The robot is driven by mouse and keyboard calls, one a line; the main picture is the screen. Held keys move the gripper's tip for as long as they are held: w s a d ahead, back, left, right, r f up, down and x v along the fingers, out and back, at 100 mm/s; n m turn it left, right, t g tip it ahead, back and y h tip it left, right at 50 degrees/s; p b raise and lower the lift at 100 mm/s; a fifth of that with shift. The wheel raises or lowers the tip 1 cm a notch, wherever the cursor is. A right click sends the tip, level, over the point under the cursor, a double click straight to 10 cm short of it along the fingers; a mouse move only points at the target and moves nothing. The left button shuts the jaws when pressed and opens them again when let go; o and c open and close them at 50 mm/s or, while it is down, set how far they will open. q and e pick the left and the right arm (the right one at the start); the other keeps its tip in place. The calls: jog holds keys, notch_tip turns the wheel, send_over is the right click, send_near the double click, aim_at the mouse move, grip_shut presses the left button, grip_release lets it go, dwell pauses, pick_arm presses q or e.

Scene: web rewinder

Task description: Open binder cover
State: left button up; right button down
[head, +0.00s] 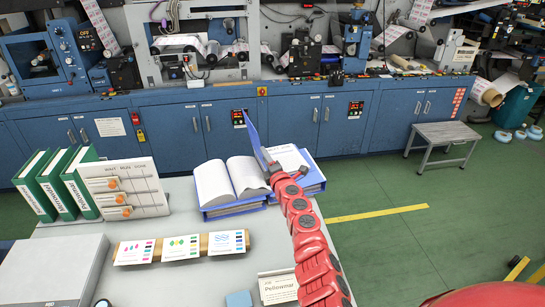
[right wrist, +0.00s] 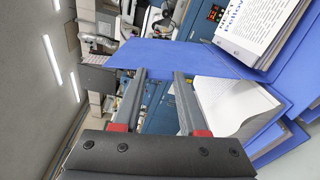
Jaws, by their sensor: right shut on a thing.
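In the right wrist view the two fingers of the gripper (right wrist: 160,75) close on the edge of the blue cover (right wrist: 180,55). Printed text (right wrist: 250,28) and blank pages (right wrist: 235,105) show beyond it. My left gripper is not in view.
Green binders (head: 75,180) and a white board with orange knobs (head: 125,188) stand at the table's left. Sample cards (head: 180,247) lie in front, with a small sign (head: 278,287) nearer. Blue machine cabinets (head: 290,118) stand behind. A grey stool (head: 443,135) stands on the floor to the right.

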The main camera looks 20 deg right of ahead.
jog(key=shift+a+f+n, duration=0.15)
jog(key=shift+a+n, duration=0.45)
jog(key=shift+a, duration=0.05)
jog(key=shift+c, duration=2.2)
grip_release()
jog(key=s+p, duration=0.3)
jog(key=s, duration=1.4)
jog(key=shift+s+a, duration=0.2)
jog(key=shift+a, duration=0.15)
